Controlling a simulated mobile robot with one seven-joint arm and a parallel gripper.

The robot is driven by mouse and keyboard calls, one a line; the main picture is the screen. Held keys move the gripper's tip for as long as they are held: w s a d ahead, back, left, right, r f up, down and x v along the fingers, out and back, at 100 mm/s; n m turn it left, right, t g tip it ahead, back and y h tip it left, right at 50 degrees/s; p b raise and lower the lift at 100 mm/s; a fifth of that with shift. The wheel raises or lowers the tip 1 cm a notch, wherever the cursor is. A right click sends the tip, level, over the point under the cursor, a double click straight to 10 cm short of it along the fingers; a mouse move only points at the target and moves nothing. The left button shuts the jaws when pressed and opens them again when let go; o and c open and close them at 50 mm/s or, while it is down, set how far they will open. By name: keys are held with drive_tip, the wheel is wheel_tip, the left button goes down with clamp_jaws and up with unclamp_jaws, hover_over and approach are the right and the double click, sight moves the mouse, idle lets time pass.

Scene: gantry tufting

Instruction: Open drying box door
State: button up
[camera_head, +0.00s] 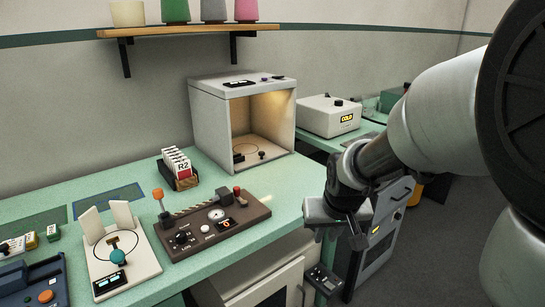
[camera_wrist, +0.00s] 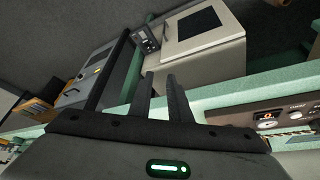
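No label names the drying box. Under the counter, a pale cabinet with a framed door (camera_head: 262,294) shows at the bottom; a pale door with a dark window shows in the wrist view (camera_wrist: 205,38). To its right stands a grey unit (camera_head: 382,240) with a dark window and amber display, also in the wrist view (camera_wrist: 85,80). Both doors look shut. On the counter, a white box (camera_head: 212,118) is lit inside, its front open or clear; I cannot tell which. My gripper (camera_head: 352,238) hangs beside the counter's right end; its fingers (camera_wrist: 161,88) are slightly apart and empty.
A small keypad panel (camera_head: 323,279) sits below my gripper. The green counter (camera_head: 285,210) holds a brown control panel (camera_head: 212,222), a card rack (camera_head: 181,176) and a white stand (camera_head: 125,270). A white "COLD" box (camera_head: 329,115) stands behind. Open floor lies right.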

drive_tip(key=x, duration=1.8)
approach(303, 301)
drive_tip(key=shift+g, duration=0.4)
drive_tip(key=b+x, duration=0.1)
drive_tip(key=x, duration=0.2)
drive_tip(key=b+x, duration=0.2)
drive_tip(key=x, duration=0.1)
drive_tip(key=b+x, duration=0.1)
drive_tip(key=x, duration=0.3)
drive_tip(key=shift+w+d+r+b, duration=0.1)
drive_tip(key=shift+w+r+b, duration=0.1)
drive_tip(key=shift+w+b, duration=0.15)
drive_tip(key=shift+w+f, duration=0.2)
drive_tip(key=shift+f, duration=0.35)
clamp_jaws()
